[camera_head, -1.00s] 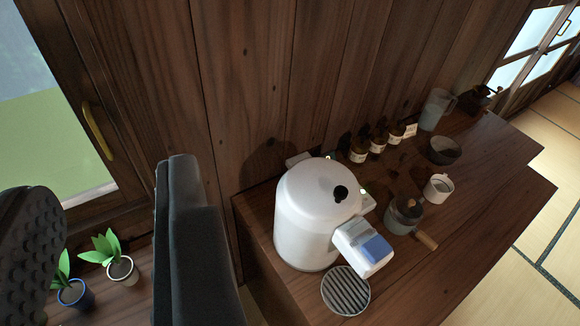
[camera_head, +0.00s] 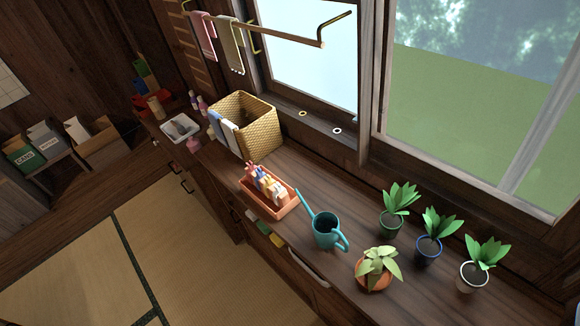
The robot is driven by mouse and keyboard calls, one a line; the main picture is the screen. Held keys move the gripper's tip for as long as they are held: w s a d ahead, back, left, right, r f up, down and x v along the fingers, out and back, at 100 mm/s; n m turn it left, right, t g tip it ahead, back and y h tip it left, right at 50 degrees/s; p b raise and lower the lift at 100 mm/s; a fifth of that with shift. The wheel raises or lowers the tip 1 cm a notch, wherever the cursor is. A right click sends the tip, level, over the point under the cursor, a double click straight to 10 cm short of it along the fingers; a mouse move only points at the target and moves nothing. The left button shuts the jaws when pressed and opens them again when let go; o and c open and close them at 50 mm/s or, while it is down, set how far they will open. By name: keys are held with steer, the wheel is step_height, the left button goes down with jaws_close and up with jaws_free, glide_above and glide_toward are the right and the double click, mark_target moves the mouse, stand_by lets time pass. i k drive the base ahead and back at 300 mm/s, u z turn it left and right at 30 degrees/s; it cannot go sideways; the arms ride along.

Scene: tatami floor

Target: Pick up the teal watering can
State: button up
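The teal watering can (camera_head: 326,232) stands upright on the wooden counter under the window. Its spout points to the upper left and its handle is on the lower right side. It stands between an orange tray and a potted plant with pale leaves. My gripper does not show in the current view.
The orange tray (camera_head: 284,207) with small bottles is left of the can. The pale-leaved plant (camera_head: 376,270) is close on its right. Several green potted plants (camera_head: 430,246) stand further right. A wicker basket (camera_head: 268,146) is behind left. Tatami floor (camera_head: 185,250) lies open in front.

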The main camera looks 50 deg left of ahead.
mark_target(327, 234)
steer(key=u, duration=0.6)
steer(key=k, duration=0.4)
steer(key=z, duration=0.35)
steer(key=i, duration=0.95)
steer(key=u, duration=0.3)
